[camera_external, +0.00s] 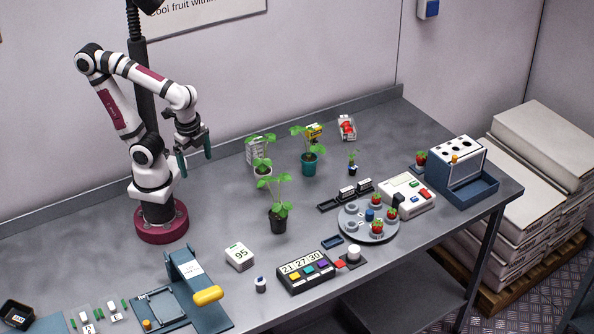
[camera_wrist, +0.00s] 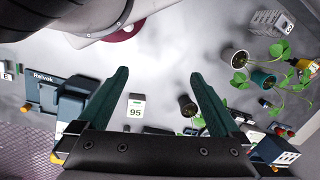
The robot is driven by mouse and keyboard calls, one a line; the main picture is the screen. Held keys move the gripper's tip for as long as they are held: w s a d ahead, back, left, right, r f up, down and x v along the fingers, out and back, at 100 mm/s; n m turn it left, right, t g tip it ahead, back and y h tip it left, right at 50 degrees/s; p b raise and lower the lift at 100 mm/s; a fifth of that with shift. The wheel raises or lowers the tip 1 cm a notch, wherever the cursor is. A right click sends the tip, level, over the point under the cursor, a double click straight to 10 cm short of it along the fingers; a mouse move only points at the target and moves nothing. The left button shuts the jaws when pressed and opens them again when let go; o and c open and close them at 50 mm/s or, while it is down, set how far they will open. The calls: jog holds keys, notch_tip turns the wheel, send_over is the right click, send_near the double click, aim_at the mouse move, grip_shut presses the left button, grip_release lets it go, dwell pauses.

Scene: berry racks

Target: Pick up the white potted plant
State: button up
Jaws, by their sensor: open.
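The white potted plant (camera_external: 262,170) stands upright on the grey table, with green leaves above its pale pot. A white patterned crate stands just behind it. In the wrist view the white pot (camera_wrist: 235,62) is at the upper right, its dark soil showing. My gripper (camera_external: 195,153) is open and empty, raised above the table to the left of the white pot and apart from it. In the wrist view both dark green fingers of my gripper (camera_wrist: 158,75) are spread, with the pot outside them to the right.
A teal pot plant (camera_external: 308,168) stands close to the right of the white pot. A black pot plant (camera_external: 278,224) stands in front. A small plant (camera_external: 352,169), a round tray (camera_external: 352,229) and control boxes lie farther right. The table left of the white pot is clear.

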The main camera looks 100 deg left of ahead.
jog(key=w+a+r+n, duration=0.1)
jog(key=w+a+n, duration=0.3)
jog(key=w, duration=0.2)
jog(key=n+h, duration=0.2)
jog(key=n, duration=0.7)
send_over(263, 170)
notch_tip(263, 170, down, 4)
notch_tip(263, 170, down, 16)
jog(key=shift+r, duration=0.15)
jog(key=c, duration=1.4)
